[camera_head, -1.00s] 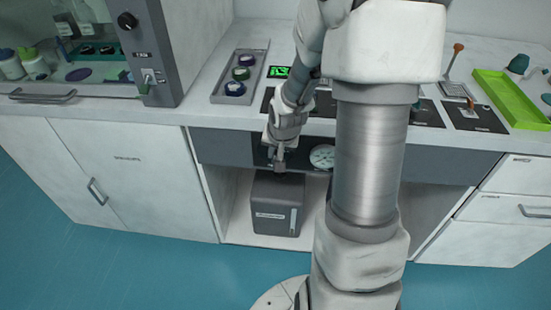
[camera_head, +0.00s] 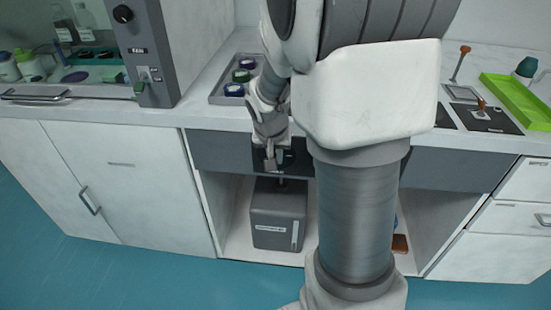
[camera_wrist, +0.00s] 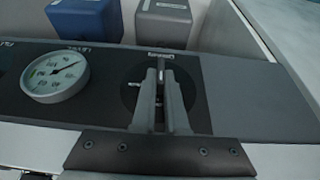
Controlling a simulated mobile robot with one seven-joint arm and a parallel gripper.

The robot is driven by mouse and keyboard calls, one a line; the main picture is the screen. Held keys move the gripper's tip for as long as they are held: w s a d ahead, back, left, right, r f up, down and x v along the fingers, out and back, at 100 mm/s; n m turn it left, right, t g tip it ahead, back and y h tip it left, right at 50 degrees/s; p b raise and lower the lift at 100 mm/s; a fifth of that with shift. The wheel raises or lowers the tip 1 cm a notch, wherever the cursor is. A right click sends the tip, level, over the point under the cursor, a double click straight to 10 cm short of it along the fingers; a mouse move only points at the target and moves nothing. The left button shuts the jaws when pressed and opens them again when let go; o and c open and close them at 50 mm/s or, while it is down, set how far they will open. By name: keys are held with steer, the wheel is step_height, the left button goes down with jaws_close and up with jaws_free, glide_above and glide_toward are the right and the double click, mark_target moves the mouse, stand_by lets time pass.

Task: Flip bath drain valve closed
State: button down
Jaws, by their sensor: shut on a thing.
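The valve has a thin metal lever (camera_wrist: 160,78) on a dark round plate (camera_wrist: 133,95), set in the dark front panel under the worktop. In the wrist view the lever stands between my fingertips, pointing up in the picture. My gripper (camera_wrist: 161,85) is shut on this lever; the fingers cover its lower part. In the head view my gripper (camera_head: 270,160) is at the panel below the counter edge, and the lever cannot be made out clearly there. The label above the plate is too small to read surely.
A round white gauge (camera_wrist: 55,77) sits left of the valve in the wrist view. A grey box (camera_head: 278,217) stands in the open bay below the panel. A tray with round pucks (camera_head: 235,90) and a green tray (camera_head: 522,97) lie on the worktop.

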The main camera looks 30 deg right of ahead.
steer(key=shift+s+f, duration=0.1)
steer(key=c, duration=1)
jaws_free()
steer(key=shift+o, duration=0.2)
steer(key=p+v, duration=0.6)
steer(key=v, duration=1.1)
steer(key=shift+r, duration=0.3)
